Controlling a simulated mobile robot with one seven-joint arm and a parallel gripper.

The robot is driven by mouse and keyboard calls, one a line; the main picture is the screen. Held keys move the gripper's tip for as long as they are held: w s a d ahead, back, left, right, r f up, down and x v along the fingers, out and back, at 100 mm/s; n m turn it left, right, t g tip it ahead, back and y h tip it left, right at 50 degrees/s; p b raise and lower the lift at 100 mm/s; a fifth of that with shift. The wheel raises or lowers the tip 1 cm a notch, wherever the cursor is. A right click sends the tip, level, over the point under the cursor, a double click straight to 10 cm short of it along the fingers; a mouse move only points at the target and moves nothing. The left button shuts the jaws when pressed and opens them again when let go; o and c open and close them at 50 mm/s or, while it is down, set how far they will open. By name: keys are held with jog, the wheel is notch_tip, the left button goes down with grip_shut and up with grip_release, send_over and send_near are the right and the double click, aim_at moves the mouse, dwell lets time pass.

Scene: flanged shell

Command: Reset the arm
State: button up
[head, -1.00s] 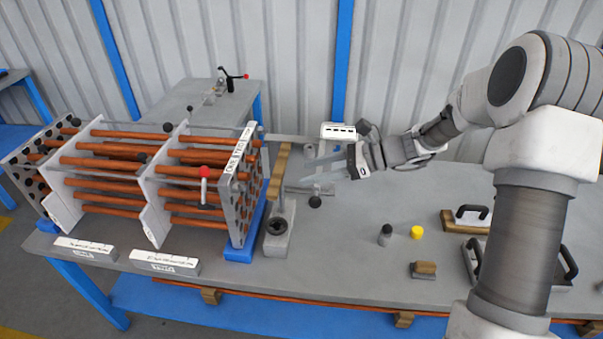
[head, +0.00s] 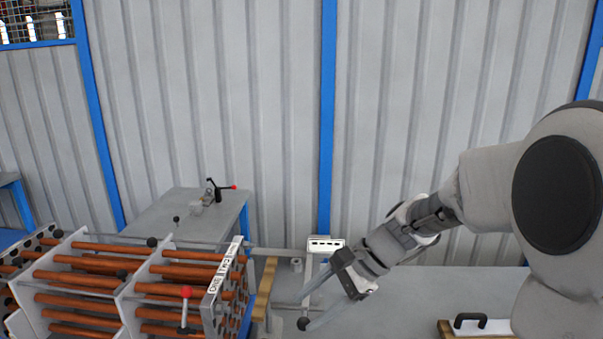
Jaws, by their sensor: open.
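My arm reaches in from the right in the head view. My gripper (head: 312,306) is at its end, over the bench to the right of the tube bundle. Its jaws are open, with nothing seen between them. The tube bundle (head: 120,283), copper-coloured tubes through white plates, lies at the lower left. Its right end plate carries a label (head: 224,268). A red-knobbed handle (head: 186,294) stands in front of it.
A wooden bar (head: 264,289) stands upright between the bundle and my gripper. A white box (head: 325,244) is behind my gripper. A black-handled block (head: 478,325) is at lower right. A side table (head: 180,215) with a clamp (head: 215,190) stands behind. The bench (head: 430,288) has bare room at centre right.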

jog(key=s+d+r+n+t+h, duration=0.2)
jog(key=s+d+r+n+h, duration=0.1)
jog(key=s+d+n, duration=0.3)
jog(key=s+d+r+n+t+h, duration=0.3)
jog(key=s+d+n+h, duration=0.2)
jog(key=s, duration=0.5)
jog(key=shift+s+d+r+n+t, duration=0.3)
jog(key=shift+s+d+r+n, duration=0.1)
jog(key=shift+d, duration=0.1)
dwell(0.6)
